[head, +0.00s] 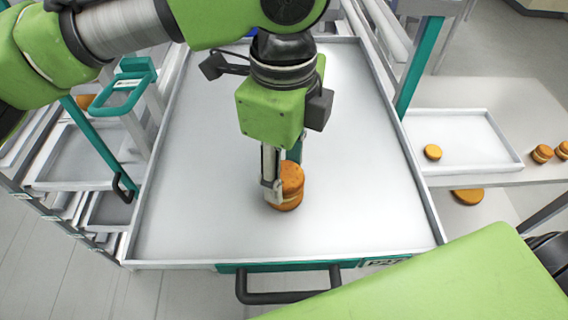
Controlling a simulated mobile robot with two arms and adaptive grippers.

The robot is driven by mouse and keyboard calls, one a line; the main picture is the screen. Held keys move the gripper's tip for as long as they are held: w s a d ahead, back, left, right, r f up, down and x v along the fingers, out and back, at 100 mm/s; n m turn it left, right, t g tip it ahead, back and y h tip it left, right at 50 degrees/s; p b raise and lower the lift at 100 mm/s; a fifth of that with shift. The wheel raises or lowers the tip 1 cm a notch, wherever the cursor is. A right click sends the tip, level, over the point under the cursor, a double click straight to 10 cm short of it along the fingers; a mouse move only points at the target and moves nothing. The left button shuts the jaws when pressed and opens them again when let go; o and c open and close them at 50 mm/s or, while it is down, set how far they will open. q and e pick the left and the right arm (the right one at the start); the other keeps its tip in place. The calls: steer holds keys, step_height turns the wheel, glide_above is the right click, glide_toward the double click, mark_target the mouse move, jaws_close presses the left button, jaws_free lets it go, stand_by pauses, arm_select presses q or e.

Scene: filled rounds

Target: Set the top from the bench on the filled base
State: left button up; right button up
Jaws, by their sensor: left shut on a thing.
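My left gripper (279,180) reaches down over the grey tray-like bench top (200,190). It is shut on an orange-brown round top (292,176), with one finger in front on its left side and the other mostly hidden behind. Directly below is a second orange-brown round, the base (288,204), on the grey surface. A thin paler band shows between the two. They look stacked and closely lined up; I cannot tell whether the top rests fully on the base. My right gripper is out of view.
On the right, a white tray (455,160) holds a single orange round (432,152). Filled rounds (542,154) stand on the shelf beside it, and another round (467,196) lies lower down. The grey surface around the stack is clear, with a raised rim.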

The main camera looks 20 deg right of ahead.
arm_select(q)
steer(key=shift+f, duration=0.45)
steer(key=o, duration=1.3)
steer(key=shift+r, duration=0.1)
step_height(320, 180, up, 2)
steer(key=p, duration=0.2)
steer(key=shift+r+p, duration=0.2)
steer(key=shift+p, duration=0.15)
steer(key=shift+r+p, duration=0.8)
steer(key=shift+r, duration=1.45)
